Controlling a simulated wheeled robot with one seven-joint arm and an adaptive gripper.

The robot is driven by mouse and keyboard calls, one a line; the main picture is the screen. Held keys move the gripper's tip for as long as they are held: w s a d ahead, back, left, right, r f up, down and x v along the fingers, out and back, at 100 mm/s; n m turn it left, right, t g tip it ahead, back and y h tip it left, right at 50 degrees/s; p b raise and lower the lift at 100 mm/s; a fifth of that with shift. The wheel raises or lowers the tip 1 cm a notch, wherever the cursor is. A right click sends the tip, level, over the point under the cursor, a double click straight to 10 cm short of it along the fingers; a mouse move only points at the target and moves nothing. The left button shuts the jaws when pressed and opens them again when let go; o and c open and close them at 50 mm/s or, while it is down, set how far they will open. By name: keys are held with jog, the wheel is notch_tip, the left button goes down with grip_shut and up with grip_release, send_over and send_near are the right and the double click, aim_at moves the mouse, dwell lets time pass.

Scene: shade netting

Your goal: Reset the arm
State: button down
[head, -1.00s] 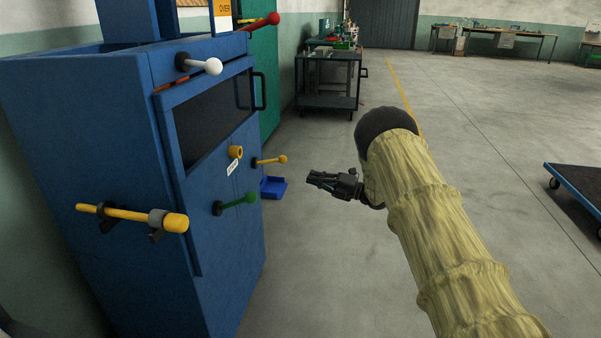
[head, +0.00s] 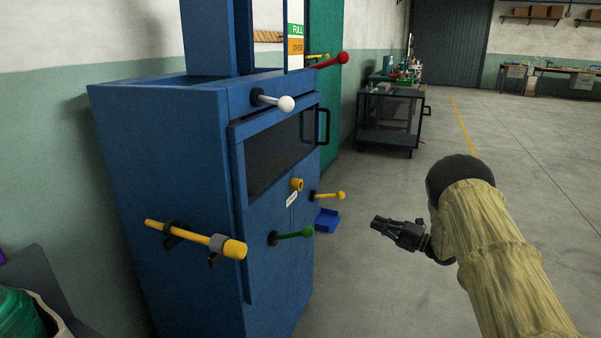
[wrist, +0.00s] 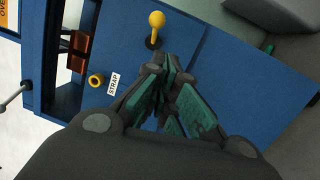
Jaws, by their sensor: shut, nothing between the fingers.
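My gripper (head: 376,222) is shut and empty. It is held in the air to the right of the blue machine (head: 180,130), apart from it, with its fingers pointing left toward the machine's front. My arm, in a yellowish sleeve, reaches in from the lower right. In the wrist view my gripper (wrist: 165,62) has its fingertips together, with the machine's blue front (wrist: 235,75) behind them. A yellow knobbed lever (wrist: 156,22) shows just beyond the tips there.
The machine carries a white-knobbed lever (head: 284,103), a red-knobbed lever (head: 341,58), a green lever (head: 300,233), a yellow lever (head: 336,195) and a yellow rod (head: 190,236). A blue tray (head: 327,220) lies on the floor. A dark cart (head: 390,122) stands behind. Open floor lies to the right.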

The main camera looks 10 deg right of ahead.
jog(key=s+a+f+m+h, duration=0.2)
jog(key=s+f+m+h, duration=0.3)
jog(key=s+f+m, duration=0.5)
jog(key=s+a+f+m+h, duration=0.3)
jog(key=s+f+m+h, duration=0.3)
jog(key=f, duration=0.9)
jog(key=s+a+f+m+g+h, duration=0.1)
jog(key=s+a+f+m+g, duration=0.2)
jog(key=s, duration=0.7)
jog(key=s+a+f+m+g+h, duration=0.15)
jog(key=s+f+m, duration=0.25)
jog(key=s, duration=0.6)
jog(key=s+a+f+m+g+h, duration=0.1)
jog(key=s+a+f+m+g, duration=0.2)
jog(key=s, duration=0.7)
jog(key=s+a+r+m+g, duration=0.1)
jog(key=s+m+g, duration=0.1)
jog(key=s, duration=0.7)
jog(key=s+a+r+m+g, duration=0.1)
jog(key=s+g, duration=0.2)
jog(key=s, duration=0.7)
notch_tip(320, 180, up, 28)
jog(key=p, duration=2.8)
jog(key=shift+w+d, duration=0.2)
jog(key=shift+d, duration=0.1)
jog(key=c, duration=2.2)
grip_release()
jog(key=shift+h, duration=0.25)
